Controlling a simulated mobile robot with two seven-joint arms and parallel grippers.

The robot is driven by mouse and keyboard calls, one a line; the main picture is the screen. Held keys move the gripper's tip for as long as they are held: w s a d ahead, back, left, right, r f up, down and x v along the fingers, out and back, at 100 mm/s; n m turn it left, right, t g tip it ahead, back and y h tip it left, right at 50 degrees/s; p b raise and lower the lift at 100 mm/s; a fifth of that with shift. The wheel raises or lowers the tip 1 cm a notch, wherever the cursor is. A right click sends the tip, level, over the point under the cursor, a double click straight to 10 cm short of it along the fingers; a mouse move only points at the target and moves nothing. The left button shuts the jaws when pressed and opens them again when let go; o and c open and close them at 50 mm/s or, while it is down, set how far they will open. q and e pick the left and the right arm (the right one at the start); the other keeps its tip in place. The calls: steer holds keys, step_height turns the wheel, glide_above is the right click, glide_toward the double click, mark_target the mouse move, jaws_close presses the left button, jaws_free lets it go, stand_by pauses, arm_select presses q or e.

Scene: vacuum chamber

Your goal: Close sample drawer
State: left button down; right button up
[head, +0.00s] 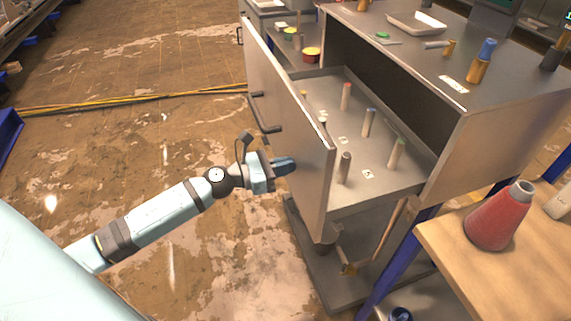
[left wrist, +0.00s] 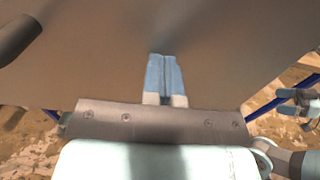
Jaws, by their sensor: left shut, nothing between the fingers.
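The sample drawer (head: 380,183) stands pulled out of the metal cabinet (head: 490,135), with several upright sample tubes inside. Its tall front panel (head: 285,110) faces left and carries a dark bar handle (head: 265,115). My left gripper (head: 290,164) is shut and empty, at the outer face of the front panel, nearer to me than the handle. In the left wrist view the shut fingers (left wrist: 163,75) point at the grey panel face (left wrist: 235,45), which fills most of the picture; I cannot tell whether they touch it.
A wooden table (head: 475,260) with a red cone (head: 500,215) stands at the lower right. A tray (head: 416,23) and several small parts lie on the cabinet top. Yellow cables (head: 130,102) cross the floor behind my arm.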

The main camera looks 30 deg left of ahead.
arm_select(q)
steer(key=p+x, duration=0.1)
steer(key=x, duration=0.9)
steer(key=shift+w+d+r+p, duration=0.2)
steer(key=shift+d+r+p, duration=0.05)
steer(key=shift+p, duration=0.15)
steer(key=x, duration=0.6)
steer(key=b+x, duration=0.1)
steer(key=x, duration=0.5)
steer(key=b+x, duration=0.1)
steer(key=x, duration=0.5)
steer(key=shift+w+d+f, duration=0.15)
steer(key=shift+d+f, duration=0.05)
steer(key=shift+f, duration=0.15)
steer(key=shift+w+d, duration=0.1)
steer(key=shift+w, duration=0.05)
steer(key=shift+r, duration=0.3)
